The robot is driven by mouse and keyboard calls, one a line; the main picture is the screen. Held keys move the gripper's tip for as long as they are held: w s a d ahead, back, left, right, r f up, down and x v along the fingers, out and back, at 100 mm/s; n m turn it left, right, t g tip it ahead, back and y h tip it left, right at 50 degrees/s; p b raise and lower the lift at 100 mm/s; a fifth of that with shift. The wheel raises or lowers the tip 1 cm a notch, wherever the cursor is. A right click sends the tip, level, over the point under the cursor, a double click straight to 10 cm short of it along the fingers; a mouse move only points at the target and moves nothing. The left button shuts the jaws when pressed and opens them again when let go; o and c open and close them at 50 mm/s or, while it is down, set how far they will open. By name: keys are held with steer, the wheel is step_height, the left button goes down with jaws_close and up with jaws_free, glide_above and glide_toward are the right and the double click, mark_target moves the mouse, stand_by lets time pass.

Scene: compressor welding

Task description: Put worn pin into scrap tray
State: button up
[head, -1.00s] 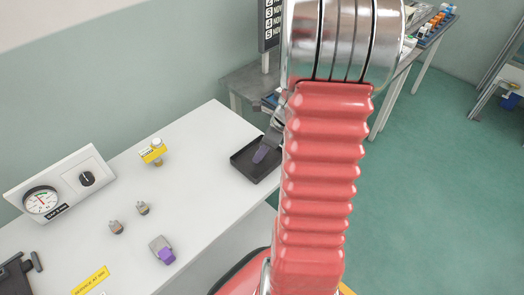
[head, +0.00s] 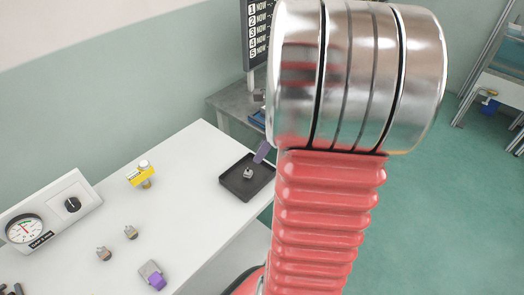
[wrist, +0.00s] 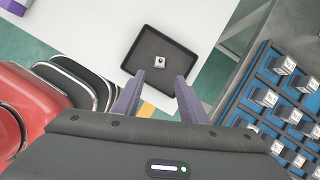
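A small grey metal pin (head: 248,173) sits in the black scrap tray (head: 234,184) at the right end of the white table. The wrist view shows the pin (wrist: 160,62) near the middle of the tray (wrist: 167,40), with none of the tray's walls touching it. I cannot make out wear marks on it. My gripper (wrist: 160,82) is open and empty, its two purple-grey fingers apart, above the tray's near edge. In the head view one finger shows at the tray's upper right; my arm hides the rest.
Two similar pins (head: 131,232) (head: 104,253) stand on the table, and another (head: 147,184) stands by a yellow tag. A grey and purple block (head: 153,275) and a gauge panel (head: 48,215) are also there. A blue rack of several metal parts (wrist: 267,97) lies right of the tray.

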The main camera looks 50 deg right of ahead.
stand_by(0.6)
steer(key=a+r+n+h, duration=0.1)
steer(key=a+r+n, duration=0.3)
steer(key=a+n, duration=0.45)
steer(key=a+r+n, duration=0.4)
steer(key=a+n, duration=0.3)
steer(key=a, duration=0.2)
steer(key=s+a+r+n, duration=0.2)
steer(key=a+n, duration=0.4)
steer(key=n, duration=0.2)
steer(key=s+a+r+n+t, duration=0.1)
steer(key=s+a+n, duration=0.2)
steer(key=a+n, duration=0.3)
steer(key=shift+s+a+r+n+t+h, duration=0.15)
steer(key=shift+s+r+n+t+h, duration=0.2)
steer(key=shift+n, duration=0.5)
